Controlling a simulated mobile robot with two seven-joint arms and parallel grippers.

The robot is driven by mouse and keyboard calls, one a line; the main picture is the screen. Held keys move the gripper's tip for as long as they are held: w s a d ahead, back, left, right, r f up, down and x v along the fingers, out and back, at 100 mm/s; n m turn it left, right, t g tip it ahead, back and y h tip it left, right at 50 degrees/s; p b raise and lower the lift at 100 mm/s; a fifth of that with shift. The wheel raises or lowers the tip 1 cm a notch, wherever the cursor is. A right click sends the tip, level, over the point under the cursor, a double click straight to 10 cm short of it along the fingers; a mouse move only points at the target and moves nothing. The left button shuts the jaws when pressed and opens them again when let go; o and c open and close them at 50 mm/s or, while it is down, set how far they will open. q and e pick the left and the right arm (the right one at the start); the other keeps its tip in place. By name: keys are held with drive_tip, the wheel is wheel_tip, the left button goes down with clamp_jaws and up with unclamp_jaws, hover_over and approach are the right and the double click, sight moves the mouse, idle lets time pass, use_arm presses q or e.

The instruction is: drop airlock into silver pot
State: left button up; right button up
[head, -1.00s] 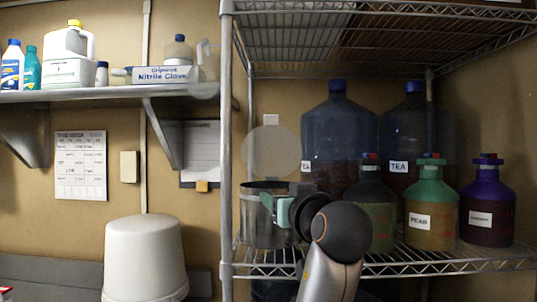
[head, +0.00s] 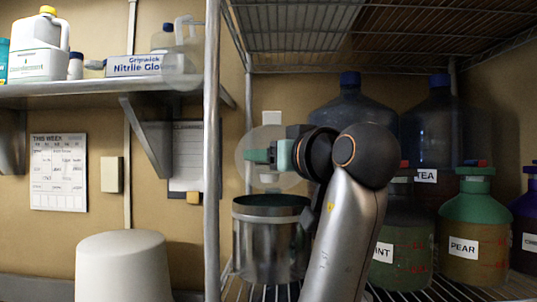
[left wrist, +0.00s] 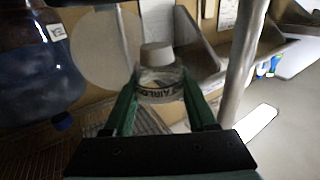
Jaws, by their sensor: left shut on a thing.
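The silver pot (head: 268,250) stands on the wire shelf with its open top facing up. My left gripper (head: 262,156), with green fingers, is above the pot's opening in the head view. It is shut on the airlock, a small pale cap-like piece (head: 270,180), which hangs above the rim and apart from it. In the left wrist view the labelled airlock (left wrist: 160,85) sits between the two green fingers (left wrist: 161,108). The pot's inside is mostly hidden. My right gripper is not in view.
Labelled bottles stand right of my arm, including a green-topped PEAR bottle (head: 470,240). Large blue jugs (head: 352,103) stand behind. A metal shelf post (head: 212,150) rises left of the pot. A white bucket (head: 123,265) is at lower left.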

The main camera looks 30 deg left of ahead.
use_arm(q)
drive_tip(key=w+a+f+p, duration=0.1)
drive_tip(key=w+a+f, duration=0.3)
drive_tip(key=w, duration=0.4)
drive_tip(key=shift+w+a, duration=0.2)
drive_tip(key=shift+a, duration=0.35)
drive_tip(key=o, duration=1.5)
drive_tip(key=shift+o, duration=0.2)
